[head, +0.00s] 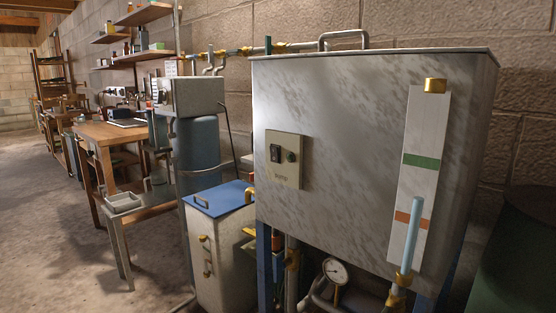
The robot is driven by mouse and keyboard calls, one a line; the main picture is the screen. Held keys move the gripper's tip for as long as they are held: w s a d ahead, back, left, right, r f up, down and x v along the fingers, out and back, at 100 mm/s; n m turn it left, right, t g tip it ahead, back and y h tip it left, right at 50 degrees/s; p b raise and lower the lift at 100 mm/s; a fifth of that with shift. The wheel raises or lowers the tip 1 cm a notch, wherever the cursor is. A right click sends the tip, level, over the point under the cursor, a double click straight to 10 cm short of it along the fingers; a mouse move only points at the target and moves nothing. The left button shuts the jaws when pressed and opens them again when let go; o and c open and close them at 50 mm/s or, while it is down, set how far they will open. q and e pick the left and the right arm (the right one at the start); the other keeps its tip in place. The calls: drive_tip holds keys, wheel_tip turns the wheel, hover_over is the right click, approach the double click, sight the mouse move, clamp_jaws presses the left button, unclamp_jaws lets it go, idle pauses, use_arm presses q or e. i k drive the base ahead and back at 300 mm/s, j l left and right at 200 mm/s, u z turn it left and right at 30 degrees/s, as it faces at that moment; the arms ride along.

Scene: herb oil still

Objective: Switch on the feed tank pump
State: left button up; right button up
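The feed tank (345,150) is a large mottled grey metal box on blue legs, filling the right half of the head view. A beige switch plate (285,175) is fixed on its front face at the left, with small lettering below that seems to read "pump". The plate carries a black rocker switch (275,153) and a small dark green lamp (292,156), which looks unlit. I cannot tell the rocker's position for certain. A sight gauge (421,185) with green and orange bands is on the tank's right side. Neither of my grippers is in view.
A blue-lidded box (219,198) stands left of the tank. A pressure gauge (335,271) and pipes are below it. A wooden table (110,133) and a metal stand with a tray (124,203) are further left. The floor (50,230) at the left is clear.

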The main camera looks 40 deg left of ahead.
sight(273, 151)
drive_tip(key=u, duration=1.2)
